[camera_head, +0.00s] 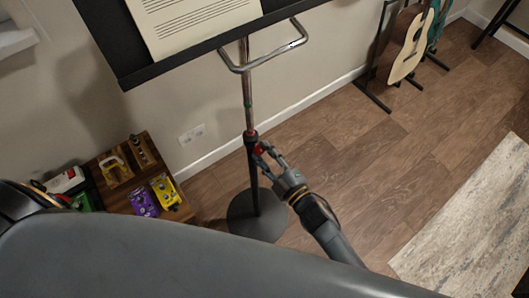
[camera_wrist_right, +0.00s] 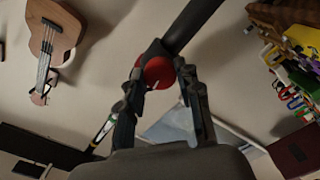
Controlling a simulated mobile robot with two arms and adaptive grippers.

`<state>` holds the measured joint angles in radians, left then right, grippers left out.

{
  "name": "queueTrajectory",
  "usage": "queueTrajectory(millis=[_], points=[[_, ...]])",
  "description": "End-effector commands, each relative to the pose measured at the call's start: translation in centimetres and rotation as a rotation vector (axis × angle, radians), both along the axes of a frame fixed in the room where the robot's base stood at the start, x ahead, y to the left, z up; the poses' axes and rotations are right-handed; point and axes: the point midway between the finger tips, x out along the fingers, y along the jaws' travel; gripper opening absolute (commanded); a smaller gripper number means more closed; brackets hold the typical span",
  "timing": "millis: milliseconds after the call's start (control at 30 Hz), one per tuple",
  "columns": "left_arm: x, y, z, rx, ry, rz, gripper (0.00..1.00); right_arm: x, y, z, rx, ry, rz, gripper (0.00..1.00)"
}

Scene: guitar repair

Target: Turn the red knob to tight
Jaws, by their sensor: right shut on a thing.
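The red knob (camera_head: 258,149) sits on the dark collar of the music stand's pole (camera_head: 249,110). In the right wrist view the red knob (camera_wrist_right: 158,72) shows as a round disc with a small white mark on its lower edge. My right gripper (camera_head: 264,151) is at the knob, with its fingers on either side of it. In the right wrist view the fingertips of my right gripper (camera_wrist_right: 160,75) flank the knob closely, shut on it. The gripper hides part of the knob in the head view. My left gripper is not in view.
The stand's round base (camera_head: 257,222) rests on the wood floor. A wooden box (camera_head: 113,192) with pedals and tools stands at the left. A guitar (camera_head: 407,45) stands at the back right. A rug (camera_head: 480,225) lies at the right. The floor between is clear.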

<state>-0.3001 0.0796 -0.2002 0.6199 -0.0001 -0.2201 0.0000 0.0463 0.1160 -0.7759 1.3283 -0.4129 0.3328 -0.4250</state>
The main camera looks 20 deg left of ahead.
Motion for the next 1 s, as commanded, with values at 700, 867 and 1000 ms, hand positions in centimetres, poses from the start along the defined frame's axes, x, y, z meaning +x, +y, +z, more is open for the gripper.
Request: queueTrajectory(millis=[700,867,1000], points=[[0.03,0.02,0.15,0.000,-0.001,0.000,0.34,0.05,-0.12,-0.15,0.035,0.050,-0.002,0.38],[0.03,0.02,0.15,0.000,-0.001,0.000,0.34,0.03,-0.09,-0.12,0.036,0.049,-0.001,0.57],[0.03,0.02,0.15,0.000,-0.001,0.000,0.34,0.01,-0.04,-0.07,0.036,0.049,0.000,0.57]])
